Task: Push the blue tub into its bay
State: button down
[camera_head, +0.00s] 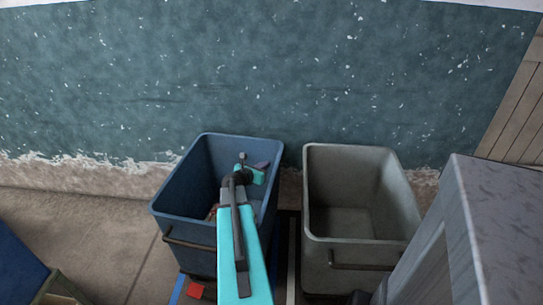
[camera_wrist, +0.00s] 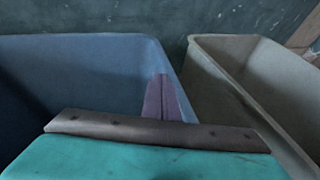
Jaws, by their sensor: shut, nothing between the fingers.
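The blue tub (camera_head: 200,165) stands upright on the floor left of centre in the head view, with a dark bar handle on its near side. In the wrist view its blue wall (camera_wrist: 80,70) fills the left and middle. My gripper (camera_head: 262,165) is over the tub's open top, near its right wall. In the wrist view its purple fingers (camera_wrist: 161,80) are together and empty, in front of the tub's right corner. I cannot tell whether they touch the wall. A blue floor line (camera_head: 178,290) shows at the tub's near left. My arm hides part of the tub's inside and front.
A grey tub (camera_head: 315,190) stands to the right of the blue one, with a narrow gap between them; it also shows in the wrist view (camera_wrist: 215,75). A speckled teal wall (camera_head: 270,70) is behind. A red square (camera_head: 195,290) lies near the blue line.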

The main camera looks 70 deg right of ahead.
jog(key=shift+w, duration=0.15)
jog(key=d+r+x, duration=0.1)
jog(key=r+x, duration=0.1)
jog(key=x, duration=0.9)
jog(key=shift+p, duration=0.4)
dwell(0.4)
